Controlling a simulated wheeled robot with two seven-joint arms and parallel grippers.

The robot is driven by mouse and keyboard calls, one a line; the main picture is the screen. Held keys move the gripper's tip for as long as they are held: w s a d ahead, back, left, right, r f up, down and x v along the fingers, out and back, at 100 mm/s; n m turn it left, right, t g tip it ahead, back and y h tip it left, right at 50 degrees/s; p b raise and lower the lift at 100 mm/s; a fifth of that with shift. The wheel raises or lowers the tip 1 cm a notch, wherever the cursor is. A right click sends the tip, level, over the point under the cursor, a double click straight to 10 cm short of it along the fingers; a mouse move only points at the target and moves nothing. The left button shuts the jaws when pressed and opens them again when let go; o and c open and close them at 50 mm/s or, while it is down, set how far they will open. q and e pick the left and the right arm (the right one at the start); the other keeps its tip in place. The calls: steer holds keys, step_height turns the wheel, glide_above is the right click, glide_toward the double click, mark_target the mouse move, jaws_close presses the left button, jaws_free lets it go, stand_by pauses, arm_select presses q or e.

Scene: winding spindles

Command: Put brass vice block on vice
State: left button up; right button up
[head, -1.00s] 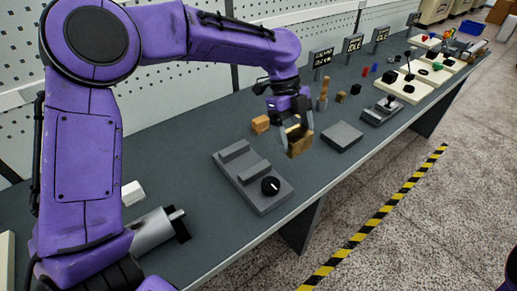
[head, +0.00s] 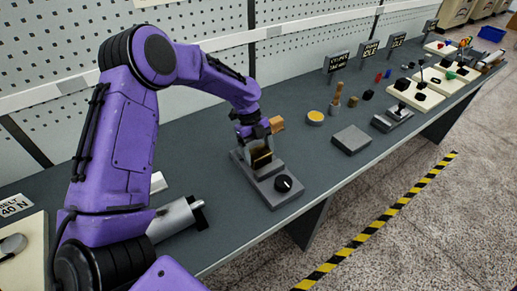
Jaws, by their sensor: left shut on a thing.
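The grey vice (head: 287,199) with a black round knob lies on the bench in the middle of the head view. My left gripper (head: 258,151) is over the far part of the vice, pointing down. It is shut on the brass vice block (head: 262,158), which shows between its fingers at the vice jaws. I cannot tell whether the block touches the vice, and the fingers and block hide part of the jaws. My right gripper is not in view.
A tan block (head: 277,124) stands just behind my left gripper. A yellow-topped round dish (head: 315,117) and a flat grey block (head: 351,139) lie to the right. A grey cylinder (head: 172,218) lies left of the vice.

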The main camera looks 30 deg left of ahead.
arm_select(q)
steer(key=shift+w+f, duration=0.3)
steer(key=shift+d, duration=0.1)
steer(key=o, duration=1.6)
steer(key=shift+s, duration=0.2)
steer(key=shift+o, duration=0.2)
steer(key=shift+w+r, duration=0.15)
steer(key=shift+r, duration=0.05)
steer(key=b+v, duration=0.2)
steer(key=v, duration=0.9)
steer(key=shift+r, duration=0.4)
